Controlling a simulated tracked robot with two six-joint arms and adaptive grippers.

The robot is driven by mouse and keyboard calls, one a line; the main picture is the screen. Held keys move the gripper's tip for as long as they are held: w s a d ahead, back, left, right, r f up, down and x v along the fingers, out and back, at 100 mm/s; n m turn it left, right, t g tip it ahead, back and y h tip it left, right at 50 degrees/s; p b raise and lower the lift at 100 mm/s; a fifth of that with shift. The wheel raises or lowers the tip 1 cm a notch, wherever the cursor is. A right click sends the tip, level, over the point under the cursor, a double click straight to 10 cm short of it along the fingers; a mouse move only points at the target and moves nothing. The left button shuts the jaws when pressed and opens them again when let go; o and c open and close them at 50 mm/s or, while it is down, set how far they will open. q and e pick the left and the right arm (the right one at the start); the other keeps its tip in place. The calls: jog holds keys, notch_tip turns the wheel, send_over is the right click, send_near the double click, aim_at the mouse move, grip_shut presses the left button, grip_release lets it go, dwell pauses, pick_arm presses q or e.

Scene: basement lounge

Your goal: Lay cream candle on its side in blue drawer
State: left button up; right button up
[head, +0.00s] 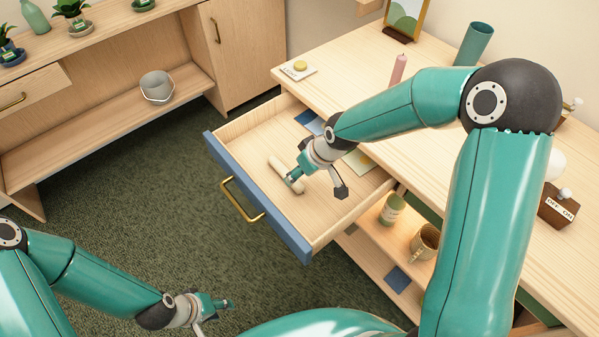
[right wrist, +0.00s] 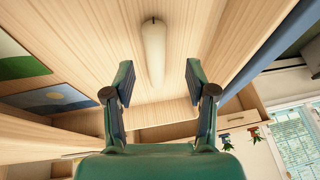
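The cream candle (head: 281,171) lies on its side on the floor of the open blue-fronted drawer (head: 245,197), near the front panel. In the right wrist view the candle (right wrist: 153,50) lies beyond the fingertips, its dark wick showing at one end. My right gripper (head: 318,187) is inside the drawer space, open and empty, with one finger overlapping part of the candle in the head view. In the right wrist view its fingers (right wrist: 157,82) stand wide apart. My left gripper (head: 216,316) is open and empty over the carpet at lower left.
Flat pictures or cards (head: 309,122) lie at the drawer's back. The desk top holds a pink candle (head: 398,70), a teal cup (head: 473,44) and a picture frame (head: 407,18). Below are a green jar (head: 391,209) and a wicker mug (head: 424,242). Carpet left of the drawer is clear.

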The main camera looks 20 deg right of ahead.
jog(key=v, duration=1.2)
jog(key=shift+f, duration=0.1)
dwell(0.5)
